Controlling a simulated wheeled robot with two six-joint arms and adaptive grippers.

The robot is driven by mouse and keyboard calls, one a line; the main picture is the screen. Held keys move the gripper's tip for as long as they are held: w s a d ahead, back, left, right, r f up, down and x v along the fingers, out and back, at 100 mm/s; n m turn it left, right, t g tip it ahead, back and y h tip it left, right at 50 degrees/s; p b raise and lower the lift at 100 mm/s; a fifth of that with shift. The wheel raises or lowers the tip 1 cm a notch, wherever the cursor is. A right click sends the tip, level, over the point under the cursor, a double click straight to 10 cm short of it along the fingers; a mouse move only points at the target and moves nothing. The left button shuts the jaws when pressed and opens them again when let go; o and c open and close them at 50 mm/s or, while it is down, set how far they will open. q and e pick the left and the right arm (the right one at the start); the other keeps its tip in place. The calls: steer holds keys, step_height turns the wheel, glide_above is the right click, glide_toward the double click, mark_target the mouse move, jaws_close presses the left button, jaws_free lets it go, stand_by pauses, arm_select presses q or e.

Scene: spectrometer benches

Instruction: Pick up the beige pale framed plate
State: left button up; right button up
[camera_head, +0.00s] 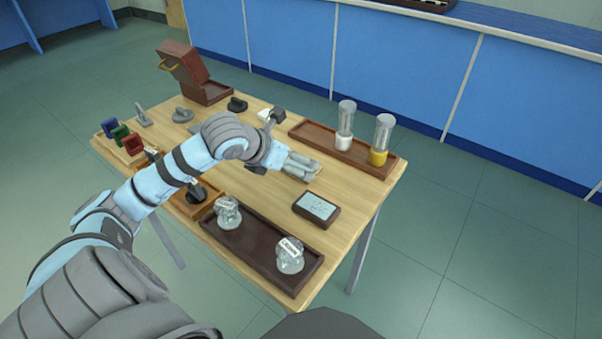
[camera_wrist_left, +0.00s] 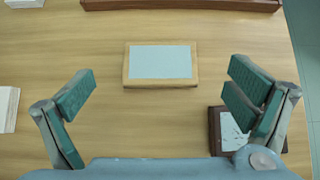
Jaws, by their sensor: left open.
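The beige framed plate (camera_wrist_left: 160,64), with a pale blue-grey face, lies flat on the wooden table in the left wrist view. In the head view it is mostly hidden by my left gripper (camera_head: 306,170). In the left wrist view my left gripper (camera_wrist_left: 167,95) is open, with its fingers spread wide to either side of the plate and nothing between them. The plate appears beyond the fingertips and apart from them. A similar plate with a dark brown frame (camera_head: 317,208) lies nearby; it is partly hidden behind the right finger in the left wrist view (camera_wrist_left: 229,134).
A brown tray (camera_head: 320,139) with two clear cylinders (camera_head: 346,125) stands at the back right. A dark tray (camera_head: 262,254) with two glass vessels (camera_head: 290,256) lies along the front. Red, green and blue blocks (camera_head: 120,134) and an open brown case (camera_head: 190,72) stand to the left.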

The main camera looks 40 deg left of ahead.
mark_target(300, 165)
arm_select(q)
steer(key=x, duration=0.1)
steer(key=b+x, duration=0.1)
steer(key=x, duration=0.1)
steer(key=b+x, duration=0.1)
steer(key=shift+d+f, duration=0.1)
steer(key=shift+f, duration=0.4)
steer(key=shift+r, duration=0.1)
steer(key=shift+c, duration=1)
steer(key=c, duration=1.2)
